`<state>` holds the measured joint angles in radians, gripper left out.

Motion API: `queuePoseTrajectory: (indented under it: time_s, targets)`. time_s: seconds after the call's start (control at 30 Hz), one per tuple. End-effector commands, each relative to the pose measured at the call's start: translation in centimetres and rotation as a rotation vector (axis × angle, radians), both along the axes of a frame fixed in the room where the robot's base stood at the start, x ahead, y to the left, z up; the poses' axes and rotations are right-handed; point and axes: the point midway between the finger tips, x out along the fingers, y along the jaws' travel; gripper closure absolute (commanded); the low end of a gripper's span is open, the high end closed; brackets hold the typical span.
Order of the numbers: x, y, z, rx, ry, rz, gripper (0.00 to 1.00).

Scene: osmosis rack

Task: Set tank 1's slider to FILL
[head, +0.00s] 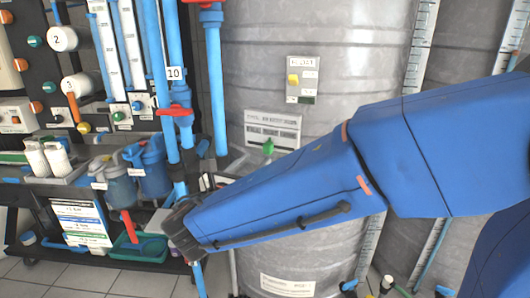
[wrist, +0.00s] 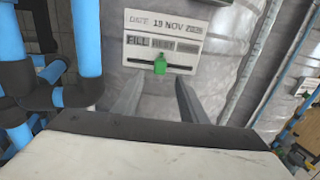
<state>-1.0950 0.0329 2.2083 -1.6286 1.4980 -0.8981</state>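The slider plate (wrist: 135,21) is on the grey metal tank (head: 330,100), with a date line above the word FILL at left and other words to its right. The tank's number is not readable. A green slider knob (wrist: 160,64) sits mid-slot, under the middle word, right of FILL. In the head view the plate (head: 272,122) and green knob (head: 268,147) show just above my blue arm. My gripper (wrist: 159,97) is open and empty, its two grey fingers apart, pointing toward the plate with the knob between their lines. The fingertips look short of the knob.
Blue pipes (wrist: 87,40) with dark fittings run close on the left in the wrist view. A red valve handle (head: 174,110) is on the piping left of the tank. A small yellow switch panel (head: 303,78) is above the plate. A rack with jugs (head: 118,185) stands at left.

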Motion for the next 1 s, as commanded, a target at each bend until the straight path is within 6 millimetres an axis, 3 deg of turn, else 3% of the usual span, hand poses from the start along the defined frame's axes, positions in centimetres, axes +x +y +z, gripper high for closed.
queuePoseTrajectory:
  time_s: [0.5,0.97,1.0]
  targets:
    - [6.2,-2.6,0.0,0.000,0.000,-0.003,0.61]
    - [7.1,-2.9,0.0,0.000,0.000,0.000,0.61]
    - [7.1,-2.9,0.0,0.000,0.000,0.000,0.66]
